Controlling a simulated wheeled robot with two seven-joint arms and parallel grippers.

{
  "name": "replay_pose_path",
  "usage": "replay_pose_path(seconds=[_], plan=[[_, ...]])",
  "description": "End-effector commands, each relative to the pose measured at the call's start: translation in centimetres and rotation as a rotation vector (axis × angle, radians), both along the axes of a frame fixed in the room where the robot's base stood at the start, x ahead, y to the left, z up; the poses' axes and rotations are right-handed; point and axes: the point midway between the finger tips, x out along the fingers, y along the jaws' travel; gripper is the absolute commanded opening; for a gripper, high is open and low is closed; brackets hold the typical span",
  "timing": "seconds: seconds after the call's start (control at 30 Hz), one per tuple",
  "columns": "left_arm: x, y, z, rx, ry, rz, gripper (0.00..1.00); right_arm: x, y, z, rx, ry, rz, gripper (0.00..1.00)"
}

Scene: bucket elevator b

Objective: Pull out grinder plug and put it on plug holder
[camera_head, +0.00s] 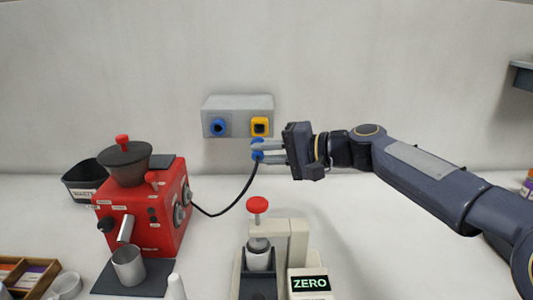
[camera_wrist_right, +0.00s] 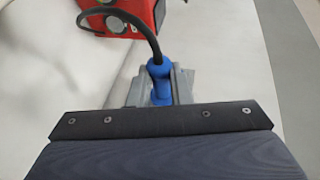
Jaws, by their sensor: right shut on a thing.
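The blue grinder plug (camera_head: 257,150) is between the fingers of my right gripper (camera_head: 268,152), which is shut on it. The plug also shows in the right wrist view (camera_wrist_right: 160,82), between the fingertips, with its black cord rising from it. In the head view the plug is just below the yellow socket, apart from the outlet box (camera_head: 238,104). The cord (camera_head: 240,199) runs down to the red grinder (camera_head: 150,210) at the left. The box has a blue round socket (camera_head: 218,127) and a yellow square socket (camera_head: 260,126). I cannot tell which part is the plug holder. My left gripper is not in view.
A beige press-like device with a red knob (camera_head: 258,205) and a ZERO display (camera_head: 309,283) stands at front centre. A metal cup (camera_head: 128,266) stands before the grinder. A black bin (camera_head: 84,182) is behind it.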

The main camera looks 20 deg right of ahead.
Motion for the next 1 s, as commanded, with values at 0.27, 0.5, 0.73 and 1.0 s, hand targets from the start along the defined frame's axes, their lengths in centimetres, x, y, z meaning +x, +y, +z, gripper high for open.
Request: replay_pose_path(seconds=[0.27, 0.5, 0.73, 1.0], plan=[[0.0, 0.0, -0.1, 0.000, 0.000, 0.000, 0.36, 0.0, 0.0, 0.0, -0.002, 0.000, 0.004, 0.00], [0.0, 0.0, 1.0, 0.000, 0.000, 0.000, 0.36, 1.3, -0.4, 0.3, 0.001, 0.003, 0.008, 0.00], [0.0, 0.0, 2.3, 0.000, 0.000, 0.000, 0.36, 3.5, -1.1, 0.4, -0.001, 0.002, 0.008, 0.00], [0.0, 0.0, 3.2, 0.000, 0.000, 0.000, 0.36, 5.2, -1.5, 0.2, -0.001, 0.002, 0.008, 0.00]])
